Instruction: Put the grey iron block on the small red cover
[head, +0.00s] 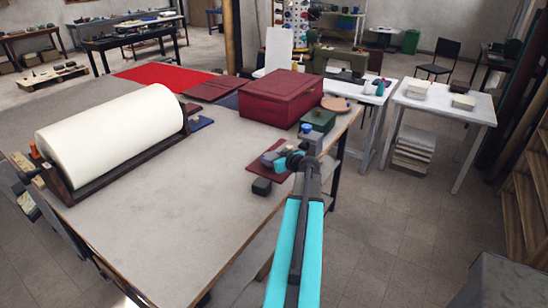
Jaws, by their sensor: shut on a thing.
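My gripper (281,161), with turquoise parts, is above the small dark red cover (256,174) near the table's right edge. A dark grey block (262,187) sits on the bare table just in front of the cover, apart from my gripper. A mid-grey piece (312,145) shows just behind my wrist, partly covered by it.
A large dark red box (281,98) stands behind, with a dark green box (319,120) beside it. A big cream roll (112,135) in a dark cradle fills the table's left. A bright red cover (165,75) lies at the back. The table's front middle (180,220) is clear.

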